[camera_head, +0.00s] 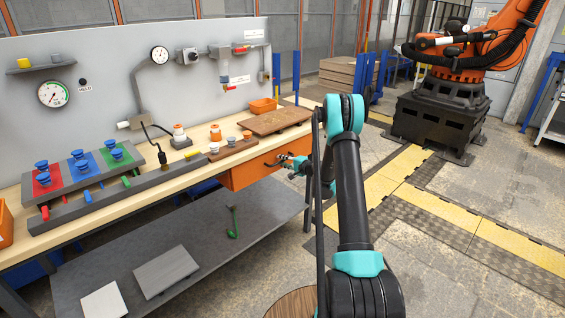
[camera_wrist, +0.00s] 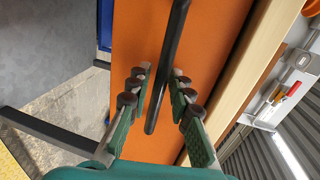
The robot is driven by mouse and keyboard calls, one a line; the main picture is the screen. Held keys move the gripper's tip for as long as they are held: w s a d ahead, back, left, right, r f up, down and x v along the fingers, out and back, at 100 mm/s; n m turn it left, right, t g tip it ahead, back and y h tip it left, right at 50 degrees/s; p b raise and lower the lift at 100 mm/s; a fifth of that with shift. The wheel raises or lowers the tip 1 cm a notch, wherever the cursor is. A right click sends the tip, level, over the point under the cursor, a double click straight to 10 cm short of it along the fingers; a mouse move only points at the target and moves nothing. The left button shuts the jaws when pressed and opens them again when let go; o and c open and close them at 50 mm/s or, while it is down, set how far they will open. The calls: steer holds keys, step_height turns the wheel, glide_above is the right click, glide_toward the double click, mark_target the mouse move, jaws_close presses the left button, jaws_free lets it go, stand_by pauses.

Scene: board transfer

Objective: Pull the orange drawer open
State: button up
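The orange drawer (camera_head: 250,172) hangs under the right end of the workbench, its front about in line with the bench edge. Its orange front fills the middle of the wrist view (camera_wrist: 215,45). A dark bar handle (camera_wrist: 175,40) runs across that front. My gripper (camera_wrist: 160,82) is open, with one finger on each side of the handle and a visible gap on both sides. In the head view my gripper (camera_head: 288,162) is at the drawer front; its fingers are small and the handle is mostly hidden there.
The workbench (camera_head: 160,183) carries a brown board (camera_head: 275,121), an orange bin (camera_head: 262,105) and colored valve blocks (camera_head: 80,170). A grey lower shelf (camera_head: 200,250) holds a green tool (camera_head: 232,222). The floor right of the bench is open. An orange robot (camera_head: 490,50) stands behind.

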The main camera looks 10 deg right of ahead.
jaws_close()
steer(key=shift+d, duration=0.1)
stand_by(0.5)
